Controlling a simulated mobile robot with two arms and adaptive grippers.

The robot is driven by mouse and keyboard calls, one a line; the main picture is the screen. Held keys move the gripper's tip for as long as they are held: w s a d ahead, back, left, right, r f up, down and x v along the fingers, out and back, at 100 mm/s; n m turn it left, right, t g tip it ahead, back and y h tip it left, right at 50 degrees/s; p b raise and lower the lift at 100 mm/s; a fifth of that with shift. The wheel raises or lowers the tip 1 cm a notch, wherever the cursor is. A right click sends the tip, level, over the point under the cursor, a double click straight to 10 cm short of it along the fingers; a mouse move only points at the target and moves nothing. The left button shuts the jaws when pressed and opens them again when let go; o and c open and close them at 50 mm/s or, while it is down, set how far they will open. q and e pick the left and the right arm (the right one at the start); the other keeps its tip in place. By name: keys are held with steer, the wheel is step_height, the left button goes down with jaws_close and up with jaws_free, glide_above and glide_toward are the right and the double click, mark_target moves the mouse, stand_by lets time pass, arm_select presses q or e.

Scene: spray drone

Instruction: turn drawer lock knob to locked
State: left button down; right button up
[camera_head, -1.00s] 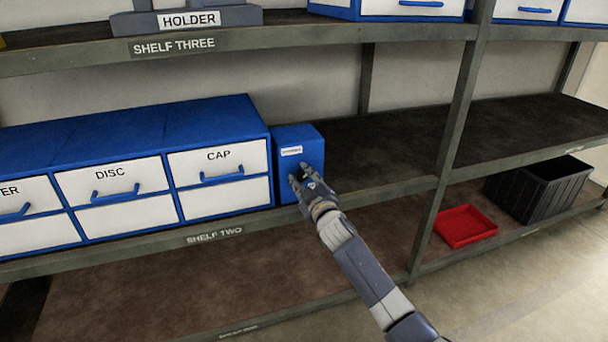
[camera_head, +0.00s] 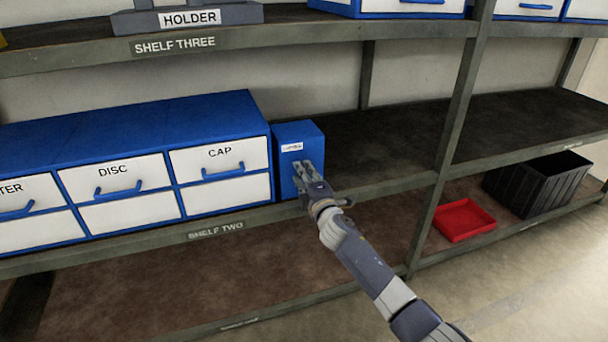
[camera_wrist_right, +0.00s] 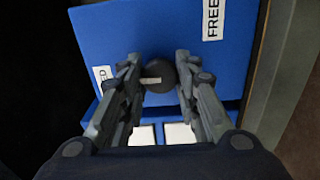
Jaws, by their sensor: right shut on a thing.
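The blue lock box (camera_head: 300,135) stands at the right end of the blue drawer cabinet on shelf two. In the right wrist view its face (camera_wrist_right: 135,30) carries a FREE label (camera_wrist_right: 213,18) and a partly hidden label ending in ED (camera_wrist_right: 102,78). The dark round knob (camera_wrist_right: 162,76) has a pale mark pointing left, toward the ED label. My right gripper (camera_head: 303,167) is at the box's front; in the wrist view its fingers (camera_wrist_right: 158,68) are on both sides of the knob, shut on it. The knob is hidden in the head view. My left gripper is not in view.
The drawer cabinet (camera_head: 150,130), with white DISC and CAP drawers, is close left of the box. Shelf two (camera_head: 400,135) is bare to the right. A shelf post (camera_head: 455,130) rises further right. A red tray (camera_head: 463,221) and a black crate (camera_head: 540,186) sit lower.

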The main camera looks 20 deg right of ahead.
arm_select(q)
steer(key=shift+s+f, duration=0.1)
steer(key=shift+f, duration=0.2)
arm_select(e)
steer(key=shift+f+n, duration=0.1)
steer(key=shift+n, duration=0.2)
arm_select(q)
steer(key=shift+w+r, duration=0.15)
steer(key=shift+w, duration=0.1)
arm_select(e)
steer(key=o, duration=1.1)
steer(key=shift+c, duration=0.2)
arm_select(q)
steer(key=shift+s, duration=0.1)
arm_select(e)
steer(key=s, duration=1.2)
steer(key=shift+d, duration=0.2)
